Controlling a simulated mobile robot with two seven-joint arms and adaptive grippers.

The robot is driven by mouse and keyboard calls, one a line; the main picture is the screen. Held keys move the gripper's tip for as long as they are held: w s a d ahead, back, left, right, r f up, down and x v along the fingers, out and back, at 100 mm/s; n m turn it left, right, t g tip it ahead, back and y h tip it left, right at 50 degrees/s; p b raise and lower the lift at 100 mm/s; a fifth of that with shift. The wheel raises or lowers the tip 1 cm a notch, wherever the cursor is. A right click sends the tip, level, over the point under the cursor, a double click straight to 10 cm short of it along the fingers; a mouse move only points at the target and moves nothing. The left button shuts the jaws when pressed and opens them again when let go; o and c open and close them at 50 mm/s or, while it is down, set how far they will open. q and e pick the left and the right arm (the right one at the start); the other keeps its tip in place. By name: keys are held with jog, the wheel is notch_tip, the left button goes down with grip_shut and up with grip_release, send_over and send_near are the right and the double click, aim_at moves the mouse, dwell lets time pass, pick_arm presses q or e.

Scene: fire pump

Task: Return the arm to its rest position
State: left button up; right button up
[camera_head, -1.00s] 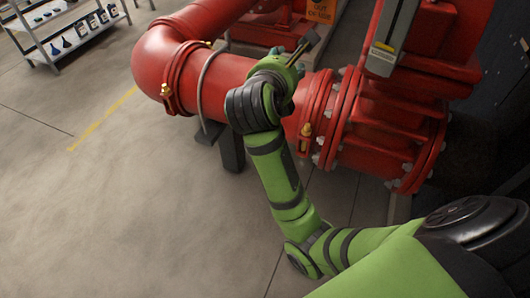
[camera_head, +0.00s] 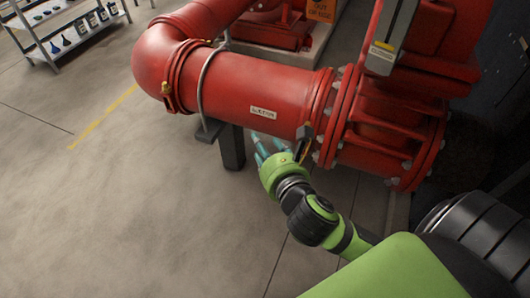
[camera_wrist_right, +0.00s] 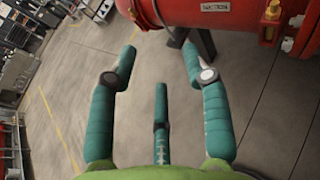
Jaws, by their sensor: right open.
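My right arm is green with dark joints and comes in from the lower right in the head view. Its right gripper (camera_head: 268,147) is by the underside of the red suction pipe (camera_head: 262,85), with its teal fingers pointing up and left. In the right wrist view the right gripper (camera_wrist_right: 160,85) has its teal fingers spread apart, with nothing between them but floor. The red pipe also shows there (camera_wrist_right: 215,10), beyond the fingertips. My left gripper is not in either view.
A dark support post (camera_head: 231,147) stands under the pipe. Bolted red flanges (camera_head: 375,135) and a grey upright part (camera_head: 393,30) are at the right. A shelf with bottles (camera_head: 65,30) is far left. The floor (camera_head: 120,210) at left is clear.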

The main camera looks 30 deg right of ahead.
jog(key=shift+s+a+f, duration=0.35)
jog(key=shift+s, duration=0.05)
jog(key=w+d+f+n+t+h, duration=0.25)
jog(key=w+d+f+n, duration=0.25)
jog(key=f+n, duration=0.45)
jog(key=s+a+f+n+g+y, duration=0.2)
jog(key=s+f+n, duration=0.1)
jog(key=f+n, duration=0.6)
jog(key=s+a+f+n+g+y, duration=0.1)
jog(key=s+f+n+y, duration=0.15)
jog(key=f+n, duration=0.65)
jog(key=s+a+f+n+g+y, duration=0.1)
jog(key=s+f+n+g, duration=0.2)
jog(key=s+f, duration=0.4)
jog(key=s+f+n+g, duration=0.3)
jog(key=s+f, duration=0.2)
jog(key=f, duration=0.5)
jog(key=s+f+n+g, duration=0.3)
jog(key=s+f, duration=0.1)
jog(key=s, duration=0.6)
jog(key=s+d+f+n+g+h, duration=0.1)
jog(key=s+f+n+g, duration=0.2)
jog(key=s, duration=0.8)
jog(key=shift+f+n+g, duration=0.35)
jog(key=shift+f+g, duration=0.1)
jog(key=shift+f, duration=0.5)
